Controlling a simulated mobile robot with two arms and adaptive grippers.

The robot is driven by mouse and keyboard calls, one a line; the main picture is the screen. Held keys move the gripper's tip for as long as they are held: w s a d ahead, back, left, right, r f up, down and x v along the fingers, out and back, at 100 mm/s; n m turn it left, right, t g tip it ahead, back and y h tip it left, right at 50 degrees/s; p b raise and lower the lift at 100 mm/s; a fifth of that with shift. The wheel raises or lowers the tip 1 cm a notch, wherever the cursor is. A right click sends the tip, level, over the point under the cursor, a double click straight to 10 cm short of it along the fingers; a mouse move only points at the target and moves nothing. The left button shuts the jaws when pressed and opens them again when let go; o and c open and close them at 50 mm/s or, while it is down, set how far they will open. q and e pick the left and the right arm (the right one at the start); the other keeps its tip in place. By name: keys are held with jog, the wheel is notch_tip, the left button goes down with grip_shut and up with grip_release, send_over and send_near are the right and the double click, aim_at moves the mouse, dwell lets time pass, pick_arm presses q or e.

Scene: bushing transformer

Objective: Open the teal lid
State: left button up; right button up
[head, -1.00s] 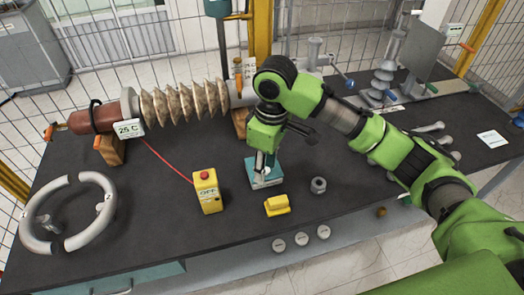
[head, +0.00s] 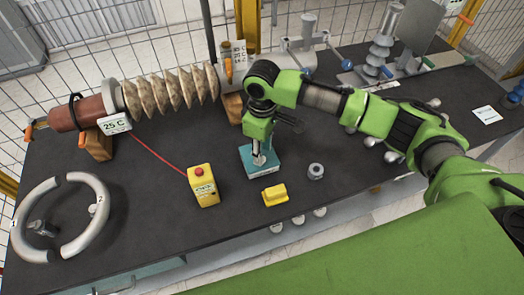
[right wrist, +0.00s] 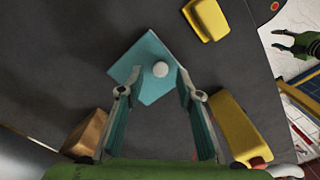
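In the right wrist view the lid (right wrist: 140,58) has a round pale knob (right wrist: 160,69) on top. My right gripper (head: 258,158) points down over the lid. In the right wrist view my right gripper (right wrist: 157,88) is open, with one finger on each side of the knob. A gap shows between knob and fingers; the height between them is hard to judge. My left gripper does not show in the head view.
A yellow box with a red button (head: 203,186) stands front left of the lid. A yellow block (head: 275,195) and a metal nut (head: 316,171) lie to the right. The ribbed bushing (head: 170,92) lies behind left. A grey split ring (head: 92,225) lies at the left.

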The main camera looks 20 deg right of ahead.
jog(key=shift+s+f, duration=0.1)
jog(key=shift+f, duration=1)
grip_shut()
jog(key=shift+w, duration=0.3)
jog(key=w+b, duration=0.1)
jog(key=w, duration=0.5)
jog(key=shift+a+f, duration=0.1)
jog(key=shift+a, duration=0.05)
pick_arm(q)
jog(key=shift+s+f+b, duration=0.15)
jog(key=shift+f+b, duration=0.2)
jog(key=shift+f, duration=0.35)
pick_arm(e)
jog(key=shift+w, duration=0.55)
